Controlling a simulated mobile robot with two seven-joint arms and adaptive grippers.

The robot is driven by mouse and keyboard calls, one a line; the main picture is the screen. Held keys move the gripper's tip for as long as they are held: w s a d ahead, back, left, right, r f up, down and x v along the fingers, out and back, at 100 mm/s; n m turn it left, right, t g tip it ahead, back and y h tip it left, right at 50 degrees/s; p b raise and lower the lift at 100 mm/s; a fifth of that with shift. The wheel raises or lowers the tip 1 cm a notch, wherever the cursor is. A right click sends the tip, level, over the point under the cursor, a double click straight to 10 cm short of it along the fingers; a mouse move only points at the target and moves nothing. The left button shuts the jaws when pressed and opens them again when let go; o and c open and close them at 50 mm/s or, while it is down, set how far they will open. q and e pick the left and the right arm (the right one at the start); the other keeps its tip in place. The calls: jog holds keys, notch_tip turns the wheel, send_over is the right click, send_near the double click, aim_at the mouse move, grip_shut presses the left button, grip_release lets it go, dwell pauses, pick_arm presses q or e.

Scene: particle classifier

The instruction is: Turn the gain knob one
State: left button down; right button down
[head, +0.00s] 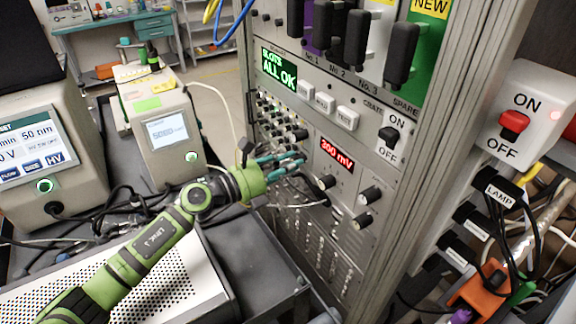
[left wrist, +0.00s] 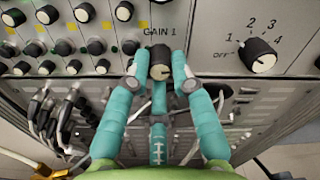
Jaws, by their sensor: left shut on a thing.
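In the left wrist view, the gain knob one (left wrist: 160,56) is a black knob with a pale face. It sits on a grey panel under the label "GAIN 1". The teal fingers of my left gripper (left wrist: 160,72) are shut on it, one on each side and a third below. In the head view my left gripper (head: 296,163) reaches the rack panel just left of the red "300 mV" display (head: 337,154). There the fingers hide the knob, or it is too small to make out. My right gripper is not in view.
Rows of small knobs (left wrist: 83,13) lie left of the gripper in the wrist view. A larger dial (left wrist: 258,55) marked "OFF 1 2 3 4" stands to the right. Cables (left wrist: 52,110) hang below left. A dark cart (head: 265,285) stands before the rack.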

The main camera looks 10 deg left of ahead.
pick_arm(q)
jog(key=c, duration=1.1)
grip_release()
jog(key=shift+o, duration=0.2)
jog(key=v, duration=1.2)
